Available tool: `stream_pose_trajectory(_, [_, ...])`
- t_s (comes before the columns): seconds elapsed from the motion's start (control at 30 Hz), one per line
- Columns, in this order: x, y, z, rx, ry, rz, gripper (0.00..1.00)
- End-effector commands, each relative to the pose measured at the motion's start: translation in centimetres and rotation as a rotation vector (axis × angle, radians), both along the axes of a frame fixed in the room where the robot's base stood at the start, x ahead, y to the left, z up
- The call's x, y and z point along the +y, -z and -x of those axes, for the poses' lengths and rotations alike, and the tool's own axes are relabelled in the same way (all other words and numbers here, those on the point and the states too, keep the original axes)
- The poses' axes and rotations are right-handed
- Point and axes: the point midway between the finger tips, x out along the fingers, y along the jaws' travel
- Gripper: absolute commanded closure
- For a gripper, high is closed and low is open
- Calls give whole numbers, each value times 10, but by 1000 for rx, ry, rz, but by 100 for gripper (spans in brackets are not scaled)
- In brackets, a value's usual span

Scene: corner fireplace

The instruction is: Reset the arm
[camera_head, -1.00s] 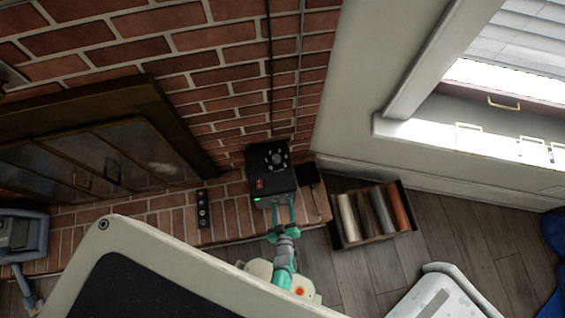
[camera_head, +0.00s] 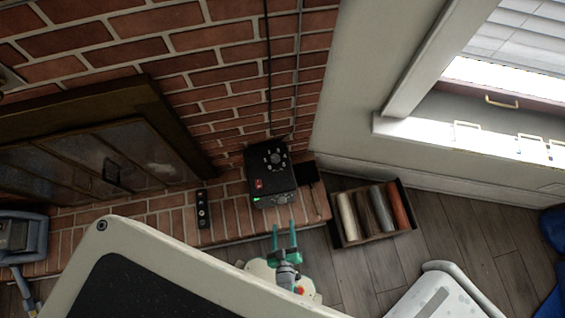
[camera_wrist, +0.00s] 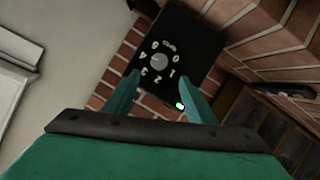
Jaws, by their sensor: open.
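My gripper (camera_head: 284,236) is open and empty, with two teal fingers pointing at a black box with a round dial (camera_head: 271,174). The fingertips are a little short of the box in the head view. In the wrist view my gripper (camera_wrist: 154,95) shows at the bottom, and the box (camera_wrist: 165,52) lies beyond the fingers with its numbered dial facing the camera. A small green light (camera_wrist: 180,106) shows near the right finger. The box stands on the brick ledge by the wall.
A small black remote-like panel (camera_head: 202,209) lies on the brick ledge (camera_head: 160,213) left of the box. A crate of rolls (camera_head: 345,243) stands on the floor to the right. A brick wall (camera_head: 215,60) rises behind. Open floor (camera_head: 450,232) lies right of the crate.

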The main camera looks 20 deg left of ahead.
Motion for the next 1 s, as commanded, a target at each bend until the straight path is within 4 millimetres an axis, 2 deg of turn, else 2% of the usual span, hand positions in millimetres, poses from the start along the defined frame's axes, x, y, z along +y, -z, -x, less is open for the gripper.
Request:
stream_pose_trajectory(0.7, [-3, -5, 3, 0, 10, -3, 50])
stream_pose_trajectory(0.77, [-6, -14, 5, -3, 28, -10, 50])
stream_pose_trajectory(0.87, [-15, -41, 10, -8, 79, -31, 50])
stream_pose_trajectory(1.0, [-31, -100, 18, -18, 180, -85, 50])
